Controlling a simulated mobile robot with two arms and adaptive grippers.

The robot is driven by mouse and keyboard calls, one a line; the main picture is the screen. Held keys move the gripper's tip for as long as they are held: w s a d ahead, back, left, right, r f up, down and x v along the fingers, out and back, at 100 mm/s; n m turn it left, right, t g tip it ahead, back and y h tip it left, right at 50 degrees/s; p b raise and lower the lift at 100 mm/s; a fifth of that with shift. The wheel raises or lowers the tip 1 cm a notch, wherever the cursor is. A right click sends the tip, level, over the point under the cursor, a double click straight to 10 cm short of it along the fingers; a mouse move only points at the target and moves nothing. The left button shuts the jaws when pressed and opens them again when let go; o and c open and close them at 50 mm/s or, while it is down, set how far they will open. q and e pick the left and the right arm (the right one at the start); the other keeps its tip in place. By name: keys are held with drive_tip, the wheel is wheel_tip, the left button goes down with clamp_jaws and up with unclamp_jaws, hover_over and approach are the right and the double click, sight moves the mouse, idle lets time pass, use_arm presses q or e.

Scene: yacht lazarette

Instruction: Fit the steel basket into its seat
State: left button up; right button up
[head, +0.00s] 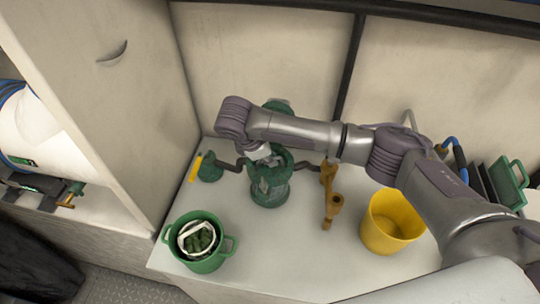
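A green housing (270,190) stands upright on the white bench top, with dark pipes at both sides. It looks like the basket's seat, but its opening is hidden under my wrist. My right gripper (265,157) is at the top of this housing. Its fingers are mostly hidden, so I cannot tell whether they are open or hold anything. I cannot clearly make out the steel basket. A pale-rimmed item with green lumps (197,238) sits inside a green bucket (228,243) at the front left; I cannot tell whether it is the basket. My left gripper is not in view.
A yellow bucket (391,222) stands to the right, below my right arm. A bronze-coloured fitting (329,197) stands between it and the housing. A green valve-like part (209,168) is at the left. A cabinet (110,90) closes off the left side. The front middle of the bench is clear.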

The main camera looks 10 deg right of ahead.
drive_tip(key=o, duration=0.3)
drive_tip(key=v, duration=1.2)
drive_tip(key=shift+p, duration=0.45)
drive_tip(key=shift+r, duration=0.1)
